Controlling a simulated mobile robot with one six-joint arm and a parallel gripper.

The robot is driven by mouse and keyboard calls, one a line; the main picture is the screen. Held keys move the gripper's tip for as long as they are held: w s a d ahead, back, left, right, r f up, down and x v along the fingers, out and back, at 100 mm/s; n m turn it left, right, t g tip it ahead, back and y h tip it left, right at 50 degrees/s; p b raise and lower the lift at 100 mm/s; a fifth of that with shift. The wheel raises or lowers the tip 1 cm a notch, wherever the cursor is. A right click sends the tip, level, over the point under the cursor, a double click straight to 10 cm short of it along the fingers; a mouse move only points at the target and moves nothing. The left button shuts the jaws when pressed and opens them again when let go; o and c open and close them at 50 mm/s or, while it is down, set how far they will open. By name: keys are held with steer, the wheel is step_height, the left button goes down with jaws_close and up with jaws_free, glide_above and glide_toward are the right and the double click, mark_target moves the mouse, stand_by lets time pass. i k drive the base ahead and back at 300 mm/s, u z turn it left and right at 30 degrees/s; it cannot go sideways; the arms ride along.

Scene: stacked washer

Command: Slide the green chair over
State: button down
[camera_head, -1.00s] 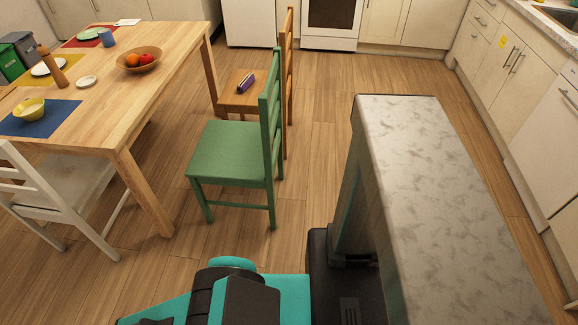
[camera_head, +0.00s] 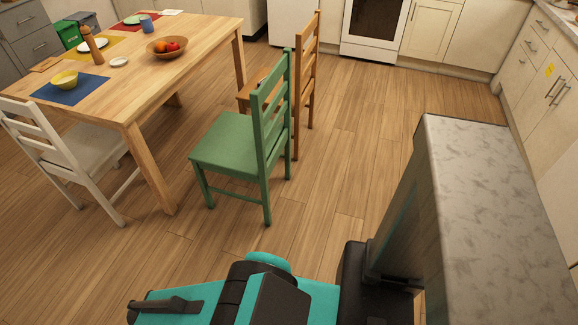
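The green chair (camera_head: 226,143) stands upright on the wood floor at the centre-left of the head view. Its seat faces left toward the table, and its slatted back is on the right. Its front legs are apart from the near right table leg in the picture. My teal and black arm parts (camera_head: 262,292) show at the bottom, nearer the camera than the chair, with floor visible between. I cannot make out gripper fingers. Nothing of mine visibly touches the chair.
A wooden table (camera_head: 190,45) with dishes and a fruit bowl (camera_head: 167,46) stands at upper left. A brown chair (camera_head: 305,80) stands close behind the green one. A white chair (camera_head: 75,150) is at left. Open floor (camera_head: 355,120) lies right of the chairs, before the oven (camera_head: 375,30).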

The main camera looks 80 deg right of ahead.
mark_target(237, 146)
steer(key=u, duration=0.05)
steer(key=k, duration=1.8)
steer(key=z, duration=0.7)
steer(key=i, duration=1)
